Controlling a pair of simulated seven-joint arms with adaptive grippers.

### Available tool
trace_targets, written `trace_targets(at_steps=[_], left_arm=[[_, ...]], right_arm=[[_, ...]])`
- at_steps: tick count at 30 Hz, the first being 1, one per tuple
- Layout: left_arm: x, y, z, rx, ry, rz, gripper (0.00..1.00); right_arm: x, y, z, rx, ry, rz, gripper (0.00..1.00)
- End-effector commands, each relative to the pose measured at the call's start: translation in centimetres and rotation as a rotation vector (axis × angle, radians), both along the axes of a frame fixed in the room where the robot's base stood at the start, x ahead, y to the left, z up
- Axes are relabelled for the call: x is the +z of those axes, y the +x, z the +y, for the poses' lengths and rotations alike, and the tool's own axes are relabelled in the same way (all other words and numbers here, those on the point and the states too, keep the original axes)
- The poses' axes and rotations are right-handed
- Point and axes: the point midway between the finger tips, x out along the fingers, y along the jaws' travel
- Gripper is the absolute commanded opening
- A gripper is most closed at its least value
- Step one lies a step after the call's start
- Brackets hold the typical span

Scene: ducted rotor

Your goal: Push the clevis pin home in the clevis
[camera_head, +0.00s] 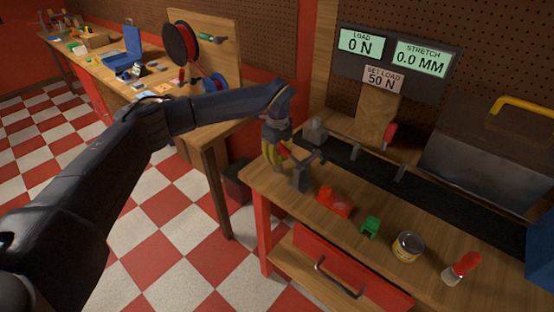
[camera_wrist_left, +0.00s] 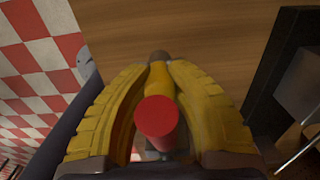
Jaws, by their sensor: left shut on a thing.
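My left gripper (camera_head: 276,158) has yellow fingers and is over the left end of the wooden bench. In the left wrist view the fingers (camera_wrist_left: 160,68) are shut on a red-ended rod (camera_wrist_left: 157,117), whose round red end faces the camera. A little of its red also shows beside the fingers in the head view. A grey upright bracket (camera_head: 300,176) stands just right of the gripper, and a grey block (camera_head: 315,131) is behind it. I cannot tell which of these is the clevis, nor whether the rod is the clevis pin. My right gripper is not in view.
The bench (camera_head: 435,284) bears a red part (camera_head: 335,201), a green part (camera_head: 370,227), a tin (camera_head: 408,247) and a red-handled brush (camera_head: 464,266). A dark rail (camera_head: 430,191) runs behind them. The display (camera_head: 400,56) reads 0 N and 0.0 MM, with a set load of 50 N.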

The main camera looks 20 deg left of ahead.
Motion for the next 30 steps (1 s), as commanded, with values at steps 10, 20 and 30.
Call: trace_targets(at_steps=[10, 20, 30], left_arm=[[0.02, 0.01, 0.0, 0.0, 0.0, 0.0, 0.0], [0.36, 0.02, -0.01, 0.0, 0.0, -0.001, 0.0], [0.93, 0.01, 0.01, 0.0, 0.0, 0.0, 0.0]], right_arm=[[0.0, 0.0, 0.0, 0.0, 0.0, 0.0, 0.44], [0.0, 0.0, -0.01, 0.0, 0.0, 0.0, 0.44], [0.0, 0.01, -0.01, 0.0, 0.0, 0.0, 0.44]])
